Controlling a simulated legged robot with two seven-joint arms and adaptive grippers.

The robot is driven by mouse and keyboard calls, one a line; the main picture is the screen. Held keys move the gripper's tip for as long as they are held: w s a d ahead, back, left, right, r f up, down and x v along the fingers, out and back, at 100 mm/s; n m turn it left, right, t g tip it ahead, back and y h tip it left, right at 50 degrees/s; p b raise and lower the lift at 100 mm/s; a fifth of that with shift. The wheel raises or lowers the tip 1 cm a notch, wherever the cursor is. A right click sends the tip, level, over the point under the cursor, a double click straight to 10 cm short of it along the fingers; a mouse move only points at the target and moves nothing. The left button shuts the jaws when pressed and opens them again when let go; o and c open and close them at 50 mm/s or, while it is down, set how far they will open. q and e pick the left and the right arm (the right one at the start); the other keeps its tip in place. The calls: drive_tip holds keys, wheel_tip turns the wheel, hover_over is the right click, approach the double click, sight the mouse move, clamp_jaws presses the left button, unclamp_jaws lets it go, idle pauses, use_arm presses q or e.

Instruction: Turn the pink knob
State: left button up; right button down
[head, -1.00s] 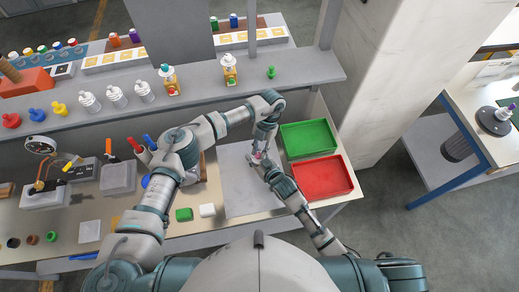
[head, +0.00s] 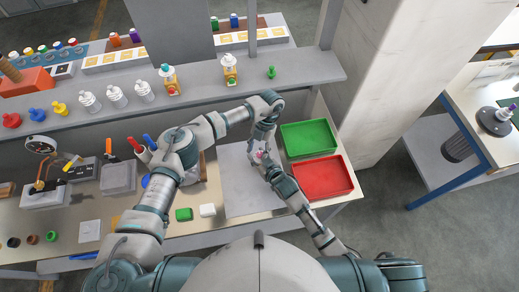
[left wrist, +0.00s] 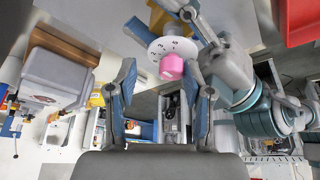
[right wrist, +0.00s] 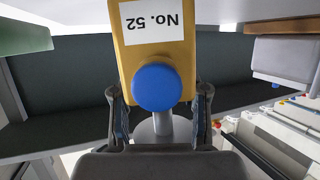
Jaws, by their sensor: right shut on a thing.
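The pink knob (left wrist: 172,67) sits on a round white numbered dial (left wrist: 172,49) in the left wrist view. It shows small in the head view (head: 259,155). My left gripper (left wrist: 163,85) is open, its fingers on either side of the knob with gaps showing. The dial belongs to a yellow device (right wrist: 185,60) with a "No. 52" label and a blue round knob (right wrist: 157,87) in the right wrist view. My right gripper (right wrist: 160,110) is shut on this device. Its grip point is partly hidden behind the blue knob.
A green tray (head: 334,141) and a red tray (head: 350,182) lie right of the grippers. A grey mat (head: 240,205) lies below them. A shelf (head: 200,93) with bottles and dispensers runs behind.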

use_arm(q)
drive_tip(key=shift+d+r, duration=0.1)
drive_tip(key=shift+d, duration=0.15)
drive_tip(key=shift+n+h, duration=0.3)
drive_tip(key=shift+n, duration=0.1)
drive_tip(key=n+h, duration=0.1)
drive_tip(key=n, duration=0.2)
drive_tip(key=n+h, duration=0.1)
drive_tip(key=n, duration=0.2)
drive_tip(key=shift+a+g, duration=0.2)
drive_tip(key=shift+g, duration=0.2)
drive_tip(key=n+h, duration=0.1)
drive_tip(key=n, duration=0.2)
drive_tip(key=shift+s+a+n+h, duration=0.1)
drive_tip(key=shift+n+h, duration=0.2)
drive_tip(key=n, duration=0.2)
drive_tip(key=n+t+h, duration=0.1)
drive_tip(key=n, duration=0.1)
drive_tip(key=shift+s+a+n+h, duration=0.1)
drive_tip(key=shift+a+n+h, duration=0.05)
drive_tip(key=shift+n+h, duration=0.2)
drive_tip(key=v, duration=1.2)
drive_tip(key=shift+s+n+t, duration=0.25)
drive_tip(key=shift+n+t, duration=0.05)
drive_tip(key=shift+n, duration=0.05)
drive_tip(key=shift+r, duration=0.15)
